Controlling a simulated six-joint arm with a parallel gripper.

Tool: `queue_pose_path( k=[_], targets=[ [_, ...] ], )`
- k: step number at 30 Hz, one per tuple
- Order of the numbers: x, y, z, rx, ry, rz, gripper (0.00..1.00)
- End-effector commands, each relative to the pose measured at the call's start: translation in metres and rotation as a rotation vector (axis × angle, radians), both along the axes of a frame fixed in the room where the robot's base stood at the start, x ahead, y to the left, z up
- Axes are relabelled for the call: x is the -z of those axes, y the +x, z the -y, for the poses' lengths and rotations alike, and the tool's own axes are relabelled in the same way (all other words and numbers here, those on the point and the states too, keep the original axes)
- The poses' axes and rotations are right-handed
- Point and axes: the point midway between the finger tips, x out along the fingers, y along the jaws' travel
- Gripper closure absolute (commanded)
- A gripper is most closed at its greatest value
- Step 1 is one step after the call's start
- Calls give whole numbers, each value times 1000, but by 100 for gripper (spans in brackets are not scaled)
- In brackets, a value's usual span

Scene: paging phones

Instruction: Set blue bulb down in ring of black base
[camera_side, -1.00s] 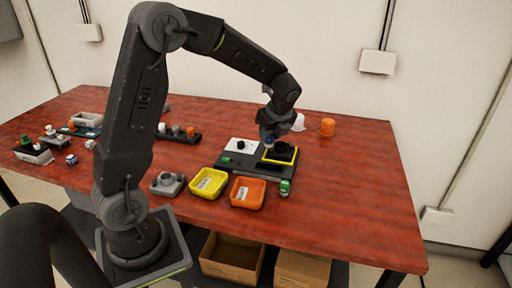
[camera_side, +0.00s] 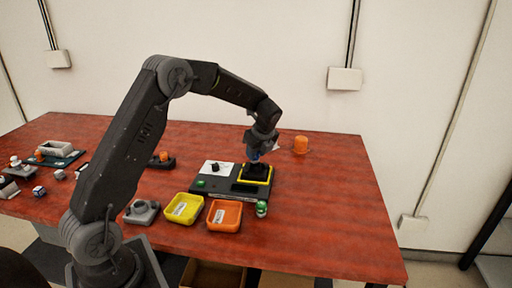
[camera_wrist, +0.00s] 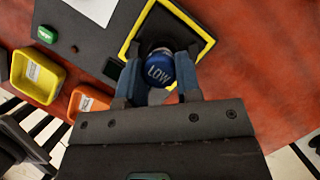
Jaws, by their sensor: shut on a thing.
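My gripper (camera_wrist: 156,82) is shut on the blue bulb (camera_wrist: 158,68), whose top reads "LOW" in the wrist view. In the side view the blue bulb (camera_side: 254,155) shows as a small patch under my gripper (camera_side: 257,151). The black base (camera_side: 254,173) sits inside a yellow square outline on a dark board, below my gripper. In the wrist view the bulb and fingers cover part of the area inside the yellow outline. The base's ring is mostly hidden, and I cannot tell whether the bulb touches it.
A yellow tray (camera_side: 184,208) and an orange tray (camera_side: 224,215) stand in front of the dark board (camera_side: 207,190). A green-topped piece (camera_side: 262,208) stands by the orange tray. An orange bulb (camera_side: 300,145) stands behind. The table's right side is clear.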

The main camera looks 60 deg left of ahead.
Motion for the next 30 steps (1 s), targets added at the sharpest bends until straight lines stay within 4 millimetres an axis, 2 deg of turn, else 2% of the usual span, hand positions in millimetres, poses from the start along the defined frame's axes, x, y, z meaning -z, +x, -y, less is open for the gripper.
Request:
queue_pose_path(
  k=[30],
  targets=[
    [4,1,0,0,1,3,91]
  ],
)
